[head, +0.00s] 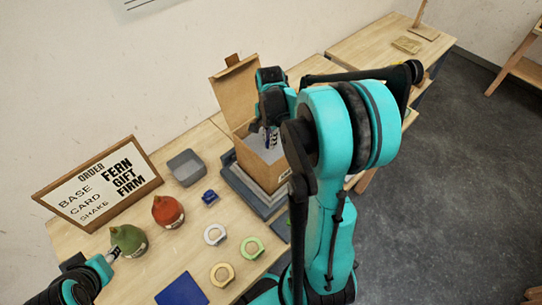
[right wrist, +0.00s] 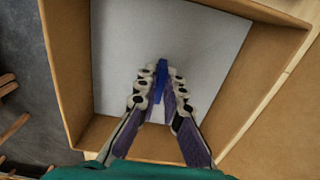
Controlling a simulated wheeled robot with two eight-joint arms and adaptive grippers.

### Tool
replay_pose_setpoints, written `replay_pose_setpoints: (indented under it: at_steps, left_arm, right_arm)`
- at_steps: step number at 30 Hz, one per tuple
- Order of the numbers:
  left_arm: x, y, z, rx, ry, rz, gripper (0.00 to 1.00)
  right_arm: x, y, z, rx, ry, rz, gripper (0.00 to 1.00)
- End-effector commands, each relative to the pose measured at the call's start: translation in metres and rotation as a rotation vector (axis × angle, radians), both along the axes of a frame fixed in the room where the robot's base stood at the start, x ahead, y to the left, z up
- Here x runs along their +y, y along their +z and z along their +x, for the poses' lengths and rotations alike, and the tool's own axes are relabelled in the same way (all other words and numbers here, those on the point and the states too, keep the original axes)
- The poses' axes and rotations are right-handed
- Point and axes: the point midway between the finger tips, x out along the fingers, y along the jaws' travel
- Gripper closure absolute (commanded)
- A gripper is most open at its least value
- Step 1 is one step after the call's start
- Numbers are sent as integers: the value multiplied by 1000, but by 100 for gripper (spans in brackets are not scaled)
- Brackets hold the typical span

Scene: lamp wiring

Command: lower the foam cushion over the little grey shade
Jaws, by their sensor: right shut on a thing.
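The foam cushion (right wrist: 215,45) is a pale grey slab lying level inside the open cardboard box (head: 268,172), slightly turned against its walls. Its pale surface also shows in the head view (head: 270,155). A blue upright tab (right wrist: 162,75) rises from its middle. My right gripper (right wrist: 160,88) points down into the box, shut on this tab. In the head view the right gripper (head: 270,138) is partly covered by my arm. The little grey shade is not visible; the cushion hides what lies below. My left gripper (head: 112,256) is beside a green bulb-shaped thing (head: 128,239); its jaws are unclear.
The box's raised flap (head: 235,92) stands at the back, and the box rests on a grey platform (head: 238,180). An order sign (head: 100,182), a grey bin (head: 187,167), a red bulb-shaped thing (head: 168,210) and several rings (head: 252,247) occupy the table to the left.

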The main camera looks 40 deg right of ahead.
Motion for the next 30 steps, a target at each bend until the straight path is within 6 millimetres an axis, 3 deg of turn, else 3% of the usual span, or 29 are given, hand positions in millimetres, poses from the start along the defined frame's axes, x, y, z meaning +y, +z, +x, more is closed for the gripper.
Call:
replay_pose_setpoints:
  at_steps: [8,9,11,17,20,30]
  left_arm:
    - [0,0,0,0,0,0,60]
    - [0,0,0,0,0,0,60]
    - [0,0,0,0,0,0,60]
    - [0,0,0,0,0,0,60]
    - [0,0,0,0,0,0,60]
    - [0,1,0,0,0,0,60]
  right_arm:
    - [0,0,0,0,0,0,100]
    - [0,0,0,0,0,0,82]
    - [0,0,0,0,0,0,68]
    - [0,0,0,0,0,0,68]
    - [0,0,0,0,0,0,51]
    - [0,1,0,0,0,0,51]
